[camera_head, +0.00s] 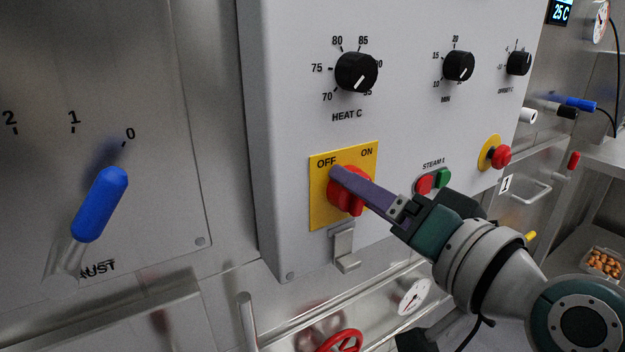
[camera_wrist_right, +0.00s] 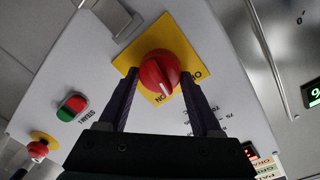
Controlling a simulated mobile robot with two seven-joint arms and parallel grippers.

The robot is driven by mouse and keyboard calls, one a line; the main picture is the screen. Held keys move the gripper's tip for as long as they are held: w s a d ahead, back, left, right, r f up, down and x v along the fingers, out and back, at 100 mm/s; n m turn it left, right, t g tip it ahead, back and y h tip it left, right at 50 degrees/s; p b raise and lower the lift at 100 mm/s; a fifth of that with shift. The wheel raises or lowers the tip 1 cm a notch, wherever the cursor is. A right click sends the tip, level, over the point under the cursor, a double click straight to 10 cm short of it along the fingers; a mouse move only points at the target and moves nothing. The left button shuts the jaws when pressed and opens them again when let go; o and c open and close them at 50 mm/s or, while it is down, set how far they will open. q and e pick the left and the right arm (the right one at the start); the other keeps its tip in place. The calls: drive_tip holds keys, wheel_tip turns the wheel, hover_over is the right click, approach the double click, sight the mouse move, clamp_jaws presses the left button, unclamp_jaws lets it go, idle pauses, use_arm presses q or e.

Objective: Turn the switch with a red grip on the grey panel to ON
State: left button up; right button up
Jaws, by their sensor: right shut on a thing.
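The switch has a round red grip (camera_head: 349,192) on a yellow plate (camera_head: 320,206), on the grey panel (camera_head: 290,110). The plate reads OFF at upper left and ON at upper right. My right gripper (camera_head: 343,178) is shut on the red grip; one purple finger crosses its front in the head view and hides part of it. In the right wrist view the two fingers (camera_wrist_right: 160,76) stand on either side of the red grip (camera_wrist_right: 158,68). Its white mark points between the two words, seemingly closer to ON. My left gripper is not in view.
Above are black dials, HEAT C (camera_head: 356,72) and MIN (camera_head: 458,66). A red and green STEAM button pair (camera_head: 433,181) and a red emergency button (camera_head: 501,157) lie to the right. A metal hasp (camera_head: 345,248) hangs below the plate. A blue lever (camera_head: 100,203) stands left.

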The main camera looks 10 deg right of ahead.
drive_tip(key=shift+d+f+m, duration=0.1)
drive_tip(key=shift+d+m, duration=0.05)
drive_tip(key=shift+m, duration=2.95)
drive_tip(key=o, duration=1.4)
drive_tip(key=shift+b+v, duration=0.55)
drive_tip(key=shift+v, duration=4.4)
